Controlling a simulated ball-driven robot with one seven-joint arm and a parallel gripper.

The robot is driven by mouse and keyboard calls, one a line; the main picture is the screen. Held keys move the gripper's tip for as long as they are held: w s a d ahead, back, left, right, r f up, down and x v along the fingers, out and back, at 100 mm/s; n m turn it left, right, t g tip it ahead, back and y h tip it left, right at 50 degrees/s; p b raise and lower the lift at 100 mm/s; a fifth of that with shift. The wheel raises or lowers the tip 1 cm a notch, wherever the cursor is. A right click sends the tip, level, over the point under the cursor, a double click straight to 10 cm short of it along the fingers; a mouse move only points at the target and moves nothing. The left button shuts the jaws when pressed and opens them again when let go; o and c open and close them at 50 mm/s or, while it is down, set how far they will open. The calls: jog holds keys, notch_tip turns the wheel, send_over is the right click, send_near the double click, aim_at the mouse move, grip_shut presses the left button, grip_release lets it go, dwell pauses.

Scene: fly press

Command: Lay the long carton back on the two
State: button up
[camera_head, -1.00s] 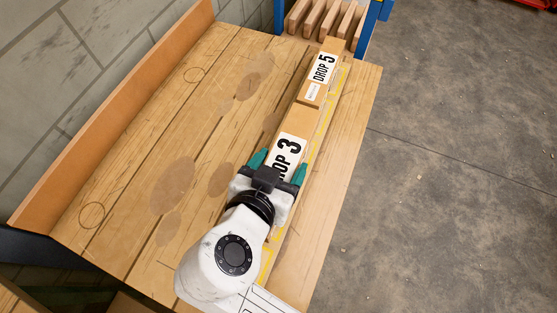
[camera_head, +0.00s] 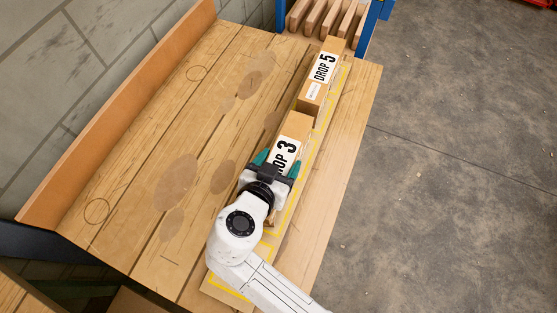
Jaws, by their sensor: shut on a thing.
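A brown carton labelled DROP 3 (camera_head: 293,127) lies lengthwise on the right part of the wooden bench. My gripper (camera_head: 277,164) is shut across its near part, one green fingertip at each side. I cannot tell whether the DROP 3 carton touches the surface below. No clearly longer carton is in view.
A yellow outline (camera_head: 318,137) marks the bench (camera_head: 150,170) around the cartons. A raised wooden edge (camera_head: 120,110) runs along the left. A rack with wooden slats (camera_head: 315,17) and blue posts stands at the far end. The bench's left part is clear.

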jog(key=shift+f+b, duration=0.2)
jog(key=shift+b, duration=0.15)
jog(key=o, duration=1.6)
jog(key=shift+o, duration=0.2)
jog(key=shift+r+p, duration=0.4)
jog(key=shift+p, duration=0.1)
jog(key=b+v, duration=0.2)
jog(key=v, duration=1)
jog(key=shift+f, duration=0.2)
